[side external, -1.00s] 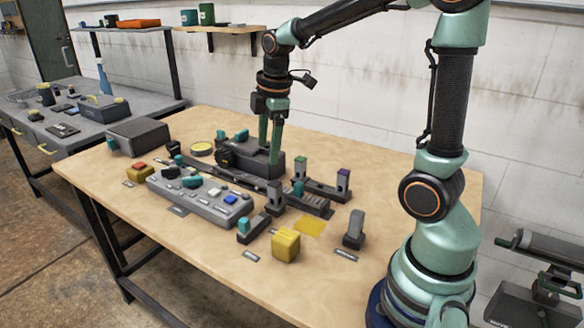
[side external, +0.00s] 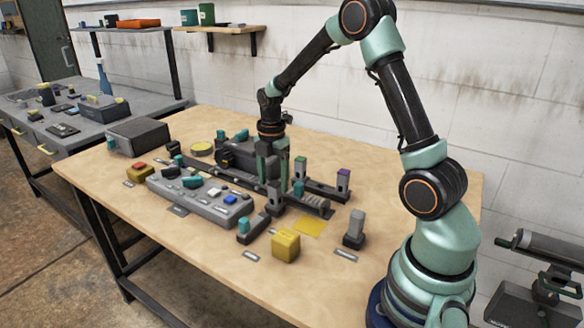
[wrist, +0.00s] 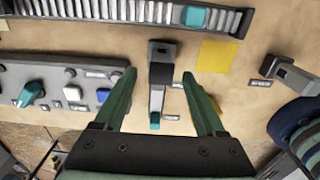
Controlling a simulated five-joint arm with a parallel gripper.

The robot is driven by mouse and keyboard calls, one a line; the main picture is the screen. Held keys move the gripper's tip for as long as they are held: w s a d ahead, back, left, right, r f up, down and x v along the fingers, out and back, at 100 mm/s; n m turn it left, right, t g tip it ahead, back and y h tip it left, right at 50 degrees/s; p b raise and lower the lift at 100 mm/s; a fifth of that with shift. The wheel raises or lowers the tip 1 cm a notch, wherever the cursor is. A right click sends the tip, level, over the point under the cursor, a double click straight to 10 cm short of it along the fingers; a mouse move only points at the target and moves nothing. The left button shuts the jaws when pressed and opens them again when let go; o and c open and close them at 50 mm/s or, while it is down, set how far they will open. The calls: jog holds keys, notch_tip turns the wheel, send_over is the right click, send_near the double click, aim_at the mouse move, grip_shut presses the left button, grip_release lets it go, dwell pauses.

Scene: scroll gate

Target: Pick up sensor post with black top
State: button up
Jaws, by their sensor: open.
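The sensor post with the black top (side external: 275,197) stands upright on the table, at the near end of the grey rail. In the wrist view its black top (wrist: 161,73) shows between my two fingertips. My gripper (side external: 272,182) is open and empty, pointing down, with its green fingers just behind the post in the side view. In the wrist view my gripper (wrist: 159,75) has one finger on each side of the post, with gaps to both. I cannot tell how far above the post the tips are. A green-topped post (side external: 300,170) and a purple-topped post (side external: 343,184) stand to the right.
A grey control panel (side external: 200,200) with knobs and buttons lies to the left. A yellow cube (side external: 286,245), a teal-knobbed switch (side external: 244,228) and a grey post (side external: 354,228) stand in front. A yellow patch (side external: 309,227) marks the table.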

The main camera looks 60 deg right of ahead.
aim_at(275, 195)
jog(key=shift+d+f, duration=0.2)
jog(key=shift+f, duration=2.55)
jog(key=shift+c, duration=0.3)
grip_shut()
